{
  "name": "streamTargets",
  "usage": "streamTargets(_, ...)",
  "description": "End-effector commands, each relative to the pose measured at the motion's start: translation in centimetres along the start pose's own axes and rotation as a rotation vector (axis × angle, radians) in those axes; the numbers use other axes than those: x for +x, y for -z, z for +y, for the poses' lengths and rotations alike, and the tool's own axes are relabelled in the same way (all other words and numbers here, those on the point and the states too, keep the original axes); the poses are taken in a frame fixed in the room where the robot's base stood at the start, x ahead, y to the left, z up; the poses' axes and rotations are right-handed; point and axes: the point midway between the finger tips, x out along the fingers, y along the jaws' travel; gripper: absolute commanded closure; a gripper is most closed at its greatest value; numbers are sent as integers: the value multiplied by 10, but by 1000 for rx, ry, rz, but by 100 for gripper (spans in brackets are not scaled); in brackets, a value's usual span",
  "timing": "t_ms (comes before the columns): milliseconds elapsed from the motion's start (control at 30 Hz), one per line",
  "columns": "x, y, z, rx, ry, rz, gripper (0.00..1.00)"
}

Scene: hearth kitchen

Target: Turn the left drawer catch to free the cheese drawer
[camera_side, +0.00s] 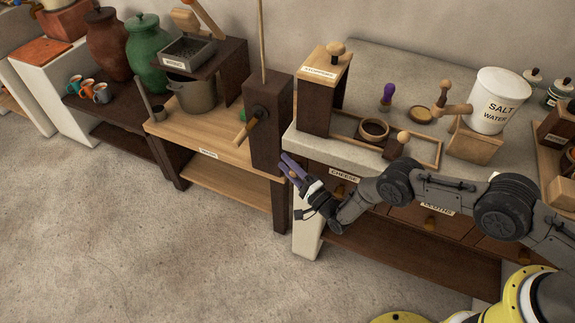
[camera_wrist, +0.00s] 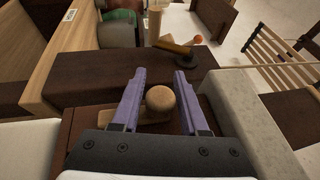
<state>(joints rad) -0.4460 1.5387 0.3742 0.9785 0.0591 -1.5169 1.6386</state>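The cheese drawer's label (camera_side: 344,173) shows on the front of the stone-topped counter in the side view, and the drawer is closed as far as I can see. My gripper (camera_side: 285,161) is at the left end of that front, beside the dark post. In the wrist view my gripper (camera_wrist: 160,82) is open, with a purple finger on each side of a round wooden knob (camera_wrist: 160,98). The knob sits on a light wooden bar (camera_wrist: 149,116), apparently the left drawer catch. Gaps show between knob and fingers. The catch is not distinguishable in the side view.
A dark post (camera_side: 270,125) with a wooden-handled crank (camera_side: 252,130) stands just left of my gripper. A wooden tray frame (camera_side: 428,152), a salt water crock (camera_side: 499,100) and small wooden pieces stand on the counter. The floor in front is clear.

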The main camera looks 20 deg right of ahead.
Motion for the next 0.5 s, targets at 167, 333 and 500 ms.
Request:
streamTargets(167,0,0,0,0,0,0,37)
streamTargets(333,0,0,0,-1,-1,1,37)
streamTargets(500,-8,0,0,-1,-3,1,37)
